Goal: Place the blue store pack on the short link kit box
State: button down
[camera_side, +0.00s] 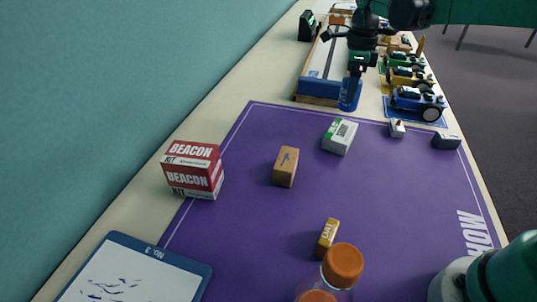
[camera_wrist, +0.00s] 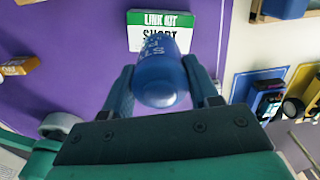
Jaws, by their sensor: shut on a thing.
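My gripper (camera_side: 353,74) is shut on the blue store pack (camera_side: 349,94), a rounded blue cylinder that hangs upright below it. In the wrist view the pack (camera_wrist: 163,75) sits between my two fingers (camera_wrist: 160,88), with pale lettering on it. The short link kit box (camera_side: 340,137) is a low white box with a green label, lying on the purple mat. In the wrist view this box (camera_wrist: 150,40) reads "LINK KIT SHORT" and is partly hidden behind the pack. In the side view the pack is apart from the box, beyond it near the mat's far edge.
The purple mat (camera_side: 390,200) also holds a brown box (camera_side: 286,166), a small tan box (camera_side: 327,238) and small grey pieces. A red-and-white BEACON box (camera_side: 193,169) stands at its left edge. Toy vehicles (camera_side: 417,103) stand beyond at right. An orange-capped jar (camera_side: 343,267) stands in front.

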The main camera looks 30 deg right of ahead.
aim_at(346, 109)
jog(key=shift+f, duration=2.9)
jog(key=shift+f, duration=0.1)
jog(key=shift+c, duration=1.1)
grip_release()
